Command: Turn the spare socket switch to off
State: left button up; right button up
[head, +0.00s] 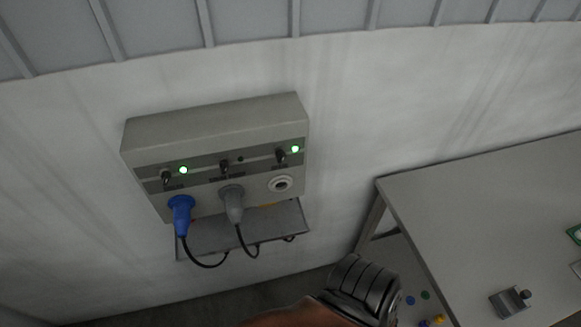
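A grey socket box (215,135) is fixed to the pale wall, left of the middle of the head view. Its front has three dark switches: left (166,176), middle (224,167) and right (281,156). A green lamp is lit by the left switch, and another green lamp (295,149) is lit by the right switch. The small lamp by the middle switch is dark. Below them are a blue plug (181,211), a grey plug (232,203) and, at right, an empty round white socket (281,184). The labels are too small to read. Neither gripper shows.
A grey shelf or tray (215,238) sits under the box, with cables hanging in front. A grey table (470,215) stands at right with a small metal block (509,302) on it. Part of my own arm shows at the bottom. The wall around the box is clear.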

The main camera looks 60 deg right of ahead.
aim_at(281, 155)
jog(key=k, duration=0.65)
jog(key=z, duration=0.95)
jog(key=i, duration=0.5)
